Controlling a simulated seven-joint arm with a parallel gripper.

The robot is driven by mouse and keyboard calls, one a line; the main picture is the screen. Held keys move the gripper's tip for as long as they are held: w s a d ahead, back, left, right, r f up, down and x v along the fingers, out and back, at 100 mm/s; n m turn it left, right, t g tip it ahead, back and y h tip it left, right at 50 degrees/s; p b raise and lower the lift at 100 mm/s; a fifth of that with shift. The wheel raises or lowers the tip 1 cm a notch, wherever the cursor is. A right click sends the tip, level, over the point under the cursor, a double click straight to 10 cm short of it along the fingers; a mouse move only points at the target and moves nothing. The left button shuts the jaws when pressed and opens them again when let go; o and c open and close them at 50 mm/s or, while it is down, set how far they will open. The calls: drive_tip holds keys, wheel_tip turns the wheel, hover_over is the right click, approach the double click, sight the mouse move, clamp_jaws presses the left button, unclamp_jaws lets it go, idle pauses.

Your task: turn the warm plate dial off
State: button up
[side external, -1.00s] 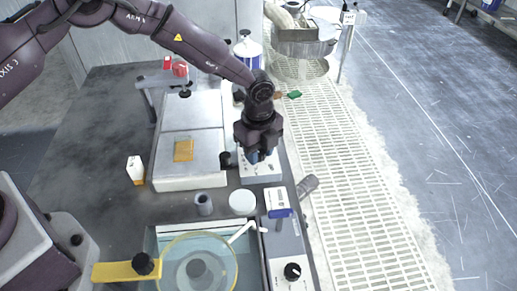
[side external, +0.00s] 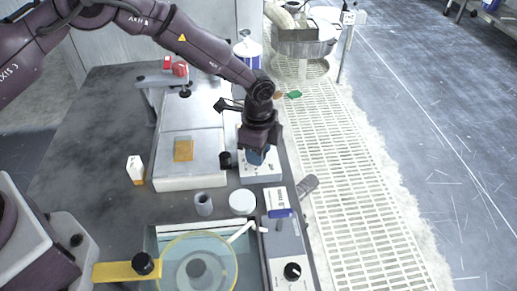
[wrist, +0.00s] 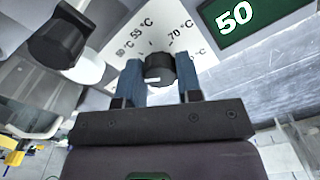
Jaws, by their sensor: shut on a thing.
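The warm plate dial (wrist: 160,68) is a black knob on a white panel marked in °C, with 55 °C and 70 °C readable. It sits between the two blue fingers of my gripper (wrist: 159,80), which is shut on it. A white mark shows on the dial's near edge, pointing down and slightly left in the wrist view. A green display (wrist: 236,18) beside the scale reads 50. In the side view my gripper (side external: 258,156) is low over the control box (side external: 262,176) and hides the dial.
Another black knob (wrist: 57,38) is close to the left of my fingers, at the platen's right side (side external: 225,160). An amber square (side external: 183,150) lies on the pale platen (side external: 190,180). A basin with a yellow ring (side external: 160,271) and a lower control box (side external: 280,240) are in front.

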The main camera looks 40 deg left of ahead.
drive_tip(key=n, duration=1.1)
drive_tip(key=shift+n, duration=1.9)
drive_tip(key=o, duration=0.9)
drive_tip(key=shift+o, duration=0.2)
wheel_tip(320, 180, up, 13)
